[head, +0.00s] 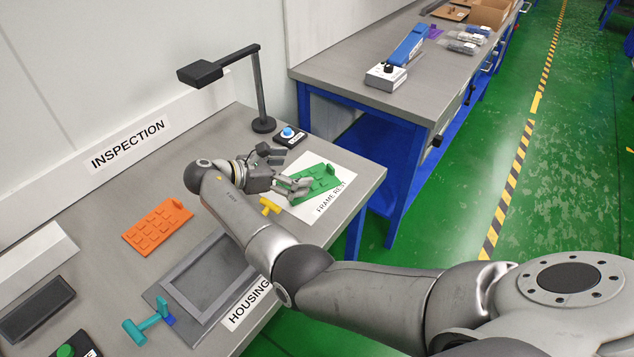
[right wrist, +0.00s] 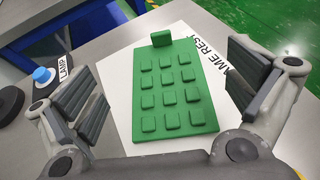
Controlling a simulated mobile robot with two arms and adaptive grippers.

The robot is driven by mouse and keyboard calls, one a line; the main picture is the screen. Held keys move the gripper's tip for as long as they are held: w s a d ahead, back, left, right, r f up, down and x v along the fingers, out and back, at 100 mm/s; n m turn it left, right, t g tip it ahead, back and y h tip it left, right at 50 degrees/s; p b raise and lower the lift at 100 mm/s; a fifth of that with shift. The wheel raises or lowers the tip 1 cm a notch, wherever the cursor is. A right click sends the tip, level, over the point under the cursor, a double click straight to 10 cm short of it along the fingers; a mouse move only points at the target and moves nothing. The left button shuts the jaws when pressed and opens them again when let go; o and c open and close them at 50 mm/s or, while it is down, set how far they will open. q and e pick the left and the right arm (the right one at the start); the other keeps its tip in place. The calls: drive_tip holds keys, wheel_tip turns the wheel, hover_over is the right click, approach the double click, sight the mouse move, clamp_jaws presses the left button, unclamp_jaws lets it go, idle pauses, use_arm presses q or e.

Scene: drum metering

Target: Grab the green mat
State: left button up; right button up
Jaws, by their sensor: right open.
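The green mat (head: 322,184) is a flat rectangular pad with raised square keys and a small upright tab at one end. It lies on a white sheet marked FRAME REST (head: 326,212) near the right end of the inspection table. In the right wrist view the mat (right wrist: 169,85) lies between my open fingers, with its tab at the far end. My right gripper (head: 284,172) is open and empty beside the mat in the head view. In the right wrist view the fingers (right wrist: 165,88) stand on either side of the mat, apart from it. My left gripper is not in view.
An orange keyed mat (head: 157,226), a yellow piece (head: 270,205), a grey frame (head: 211,275) and a teal handle (head: 148,325) are on the table (head: 120,204). A lamp (head: 262,100) and blue button (head: 289,133) stand behind my gripper. A second bench (head: 340,68) stands beyond.

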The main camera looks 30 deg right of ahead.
sight(329, 167)
drive_tip(key=x, duration=0.4)
drive_tip(key=shift+p, duration=0.35)
drive_tip(key=x, duration=0.2)
drive_tip(key=p+x, duration=0.1)
drive_tip(key=x, duration=0.2)
drive_tip(key=shift+s+d+r, duration=0.1)
drive_tip(key=shift+d, duration=0.5)
drive_tip(key=c, duration=1)
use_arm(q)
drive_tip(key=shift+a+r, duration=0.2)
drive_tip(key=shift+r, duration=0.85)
use_arm(e)
drive_tip(key=shift+c, duration=0.2)
